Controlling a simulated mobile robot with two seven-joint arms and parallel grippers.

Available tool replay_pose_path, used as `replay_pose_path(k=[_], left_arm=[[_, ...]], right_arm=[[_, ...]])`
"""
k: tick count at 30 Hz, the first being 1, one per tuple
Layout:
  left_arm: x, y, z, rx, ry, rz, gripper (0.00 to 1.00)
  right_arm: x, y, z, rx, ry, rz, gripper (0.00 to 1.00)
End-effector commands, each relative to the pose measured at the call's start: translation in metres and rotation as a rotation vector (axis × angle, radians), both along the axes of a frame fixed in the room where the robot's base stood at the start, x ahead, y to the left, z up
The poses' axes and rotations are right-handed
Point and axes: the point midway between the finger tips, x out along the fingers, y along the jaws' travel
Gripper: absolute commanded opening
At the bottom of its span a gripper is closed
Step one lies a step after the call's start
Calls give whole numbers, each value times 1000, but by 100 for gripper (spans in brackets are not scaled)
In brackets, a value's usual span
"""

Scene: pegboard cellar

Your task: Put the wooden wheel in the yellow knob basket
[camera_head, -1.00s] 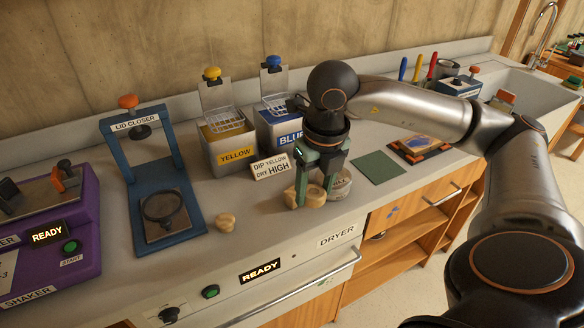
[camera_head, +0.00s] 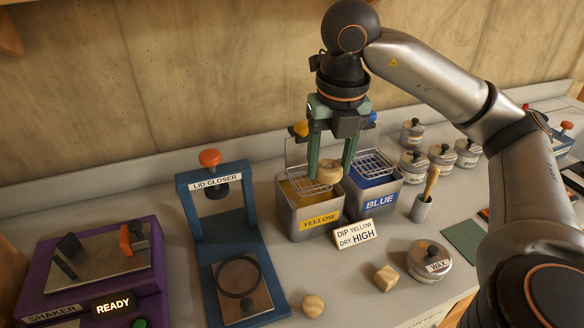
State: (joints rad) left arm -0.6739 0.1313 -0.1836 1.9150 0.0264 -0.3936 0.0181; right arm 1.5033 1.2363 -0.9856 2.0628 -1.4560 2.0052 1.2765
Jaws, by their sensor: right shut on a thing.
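My right gripper (camera_head: 330,175) points down over the yellow tank (camera_head: 317,217), shut on the pale wooden wheel (camera_head: 329,171). The wheel is between its green fingers, at the right side of the wire basket (camera_head: 298,186) in the yellow tank's top. I cannot tell whether the wheel touches the basket. The yellow knob (camera_head: 299,129) shows behind the gripper, partly hidden by it. My left gripper is not in view.
The blue tank (camera_head: 380,201) with its own wire basket (camera_head: 369,164) stands close on the right. A sign (camera_head: 355,235), wooden ball (camera_head: 313,306), wooden block (camera_head: 386,278) and wax tin (camera_head: 429,262) lie in front. The lid closer (camera_head: 190,212) stands left.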

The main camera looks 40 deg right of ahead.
Motion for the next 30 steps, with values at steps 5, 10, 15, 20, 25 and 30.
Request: replay_pose_path(k=[5, 10, 15, 20, 25, 30], left_arm=[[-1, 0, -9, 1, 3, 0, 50], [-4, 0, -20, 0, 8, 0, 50], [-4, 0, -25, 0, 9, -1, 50], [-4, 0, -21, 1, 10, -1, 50], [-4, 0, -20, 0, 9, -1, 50], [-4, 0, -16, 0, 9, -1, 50]], right_arm=[[18, -10, -10, 2, 4, -9, 6], [54, -31, -29, 4, 5, -9, 6], [85, -50, -50, 1, 6, -8, 6], [103, -62, -74, -1, 4, -6, 6], [113, -67, -87, 0, 2, -5, 6], [120, -72, -105, -2, 4, -5, 6]])
